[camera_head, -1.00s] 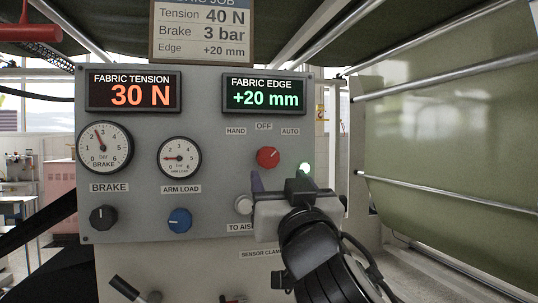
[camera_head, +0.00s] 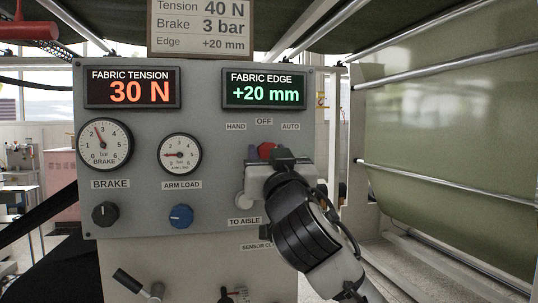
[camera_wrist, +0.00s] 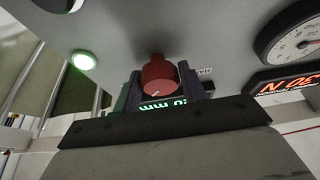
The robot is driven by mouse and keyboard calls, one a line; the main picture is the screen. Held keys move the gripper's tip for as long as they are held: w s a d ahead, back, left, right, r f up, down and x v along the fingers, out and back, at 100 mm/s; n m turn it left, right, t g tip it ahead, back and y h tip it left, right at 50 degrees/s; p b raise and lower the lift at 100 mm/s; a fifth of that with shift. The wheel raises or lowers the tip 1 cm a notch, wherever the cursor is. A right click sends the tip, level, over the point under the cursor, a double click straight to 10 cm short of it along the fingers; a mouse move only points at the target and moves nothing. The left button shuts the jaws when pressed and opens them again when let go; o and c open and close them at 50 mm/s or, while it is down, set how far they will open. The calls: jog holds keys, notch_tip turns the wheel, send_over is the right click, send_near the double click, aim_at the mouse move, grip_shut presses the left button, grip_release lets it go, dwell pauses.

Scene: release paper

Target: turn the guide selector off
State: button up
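The guide selector is a red round knob (camera_head: 267,149) on the grey panel, below the labels HAND, OFF (camera_head: 264,121) and AUTO (camera_head: 290,127). My gripper (camera_head: 268,155) is at the knob, with one finger on each side of it; its body hides the knob's lower part. The wrist view, turned roughly upside down, shows the red knob (camera_wrist: 158,74) between the two dark fingers (camera_wrist: 159,88). A pale mark on the knob's face points to the lower left there, toward the AUTO side. The fingers look open around the knob; contact is not clear.
A green lit lamp (camera_wrist: 84,60) shows near the knob in the wrist view. The panel also carries a black brake knob (camera_head: 105,214), a blue arm load knob (camera_head: 181,216), gauges and two displays. A lever (camera_head: 130,283) sticks out below. Rollers with green fabric stand at right.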

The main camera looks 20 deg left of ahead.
jog(key=c, duration=0.5)
jog(key=shift+c, duration=0.2)
jog(key=shift+n, duration=0.4)
jog(key=n+g+y+p, duration=0.1)
jog(key=n, duration=0.2)
jog(key=n+g+y+p, duration=0.1)
jog(key=n, duration=0.2)
jog(key=shift+d+r+g, duration=0.1)
jog(key=shift+r+g, duration=0.05)
jog(key=shift+g, duration=0.15)
jog(key=shift+n+g+y+p, duration=0.4)
jog(key=shift+n+g+p, duration=0.2)
jog(key=shift+n, duration=0.8)
jog(key=shift+n+g+y+p, duration=0.45)
jog(key=shift+n+g, duration=0.15)
jog(key=shift+n, duration=0.8)
jog(key=o, duration=1)
